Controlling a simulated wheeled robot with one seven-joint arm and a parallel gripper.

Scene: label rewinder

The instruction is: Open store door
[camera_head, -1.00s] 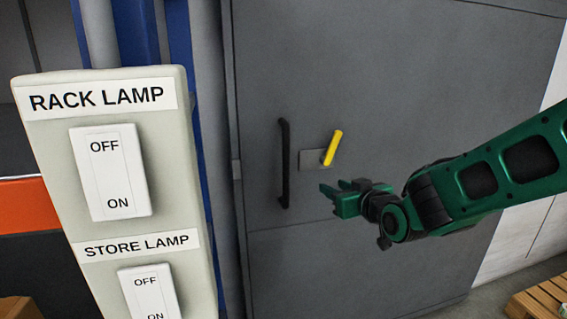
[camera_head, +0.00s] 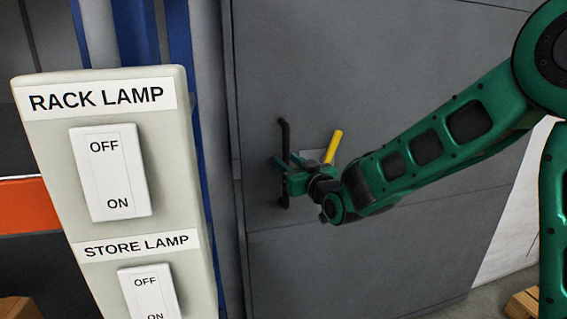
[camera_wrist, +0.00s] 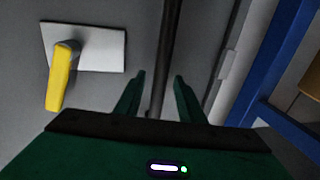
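The grey store door (camera_head: 390,75) fills the middle of the head view. It has a black vertical bar handle (camera_head: 284,135) near its left edge and a yellow lever (camera_head: 333,146) on a metal plate just right of it. My gripper (camera_head: 281,174) is in front of the lower half of the bar. In the wrist view my gripper (camera_wrist: 158,85) has its two fingers apart, with the black bar (camera_wrist: 166,60) running between them. The fingers do not visibly press on the bar. The yellow lever (camera_wrist: 62,78) and its plate lie to the left there.
A pale switch panel (camera_head: 185,200) with RACK LAMP and STORE LAMP switches stands close on the left. A blue post (camera_head: 180,40) rises behind it. A wooden pallet (camera_head: 524,304) lies on the floor at lower right.

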